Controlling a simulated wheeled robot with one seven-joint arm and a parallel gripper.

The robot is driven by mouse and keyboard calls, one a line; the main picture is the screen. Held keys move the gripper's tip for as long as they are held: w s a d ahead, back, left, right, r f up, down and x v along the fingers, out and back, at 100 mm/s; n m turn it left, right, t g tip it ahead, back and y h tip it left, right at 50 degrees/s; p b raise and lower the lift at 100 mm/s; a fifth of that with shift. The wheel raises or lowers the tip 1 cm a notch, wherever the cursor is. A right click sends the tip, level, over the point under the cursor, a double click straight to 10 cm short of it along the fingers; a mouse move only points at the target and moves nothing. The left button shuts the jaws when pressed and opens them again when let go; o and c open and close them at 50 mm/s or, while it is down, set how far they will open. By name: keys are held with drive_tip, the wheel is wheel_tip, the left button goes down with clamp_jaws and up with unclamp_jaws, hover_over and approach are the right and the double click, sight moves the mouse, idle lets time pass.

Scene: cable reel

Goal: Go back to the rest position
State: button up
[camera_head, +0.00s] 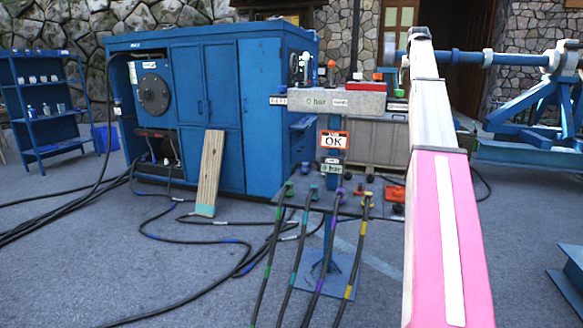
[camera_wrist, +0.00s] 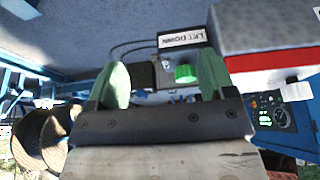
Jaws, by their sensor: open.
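My gripper (camera_wrist: 163,82) shows in the wrist view with its two green fingers apart. No object is held between them. Beyond the fingertips are a green button (camera_wrist: 185,73) and a white label reading "LIFT DOWN" (camera_wrist: 182,38). I cannot tell how far the fingers are from the button. In the head view my pink and white arm reaches forward on the right, towards a grey control box (camera_head: 335,103). The gripper itself is not clear there.
A blue cabinet (camera_head: 218,110) stands behind the box. Hoses with coloured bands hang from a stand carrying an "OK" sign (camera_head: 334,140). A wooden plank (camera_head: 209,172) leans on the cabinet. A blue reel frame (camera_head: 540,105) is at right. Cables (camera_head: 190,238) cross the floor.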

drive_tip(key=s+a+f+n+g, duration=0.1)
drive_tip(key=s+a+f, duration=0.4)
drive_tip(key=f, duration=0.9)
drive_tip(key=s+a+f+y, duration=0.1)
drive_tip(key=s+a+f, duration=0.2)
drive_tip(key=a+f, duration=0.75)
drive_tip(key=s+a+f+n+g, duration=0.15)
drive_tip(key=s+f, duration=0.25)
drive_tip(key=f, duration=1.4)
drive_tip(key=s+a+f, duration=0.4)
drive_tip(key=s+f, duration=0.4)
drive_tip(key=s, duration=0.2)
drive_tip(key=s+a+f+g, duration=0.1)
drive_tip(key=s+a+f, duration=0.4)
drive_tip(key=s+f, duration=0.4)
drive_tip(key=s+a+f+n, duration=0.1)
drive_tip(key=s+a+f, duration=0.4)
drive_tip(key=s+f, duration=0.3)
drive_tip(key=s, duration=0.3)
drive_tip(key=shift+f+g, duration=0.3)
drive_tip(key=shift+g, duration=0.05)
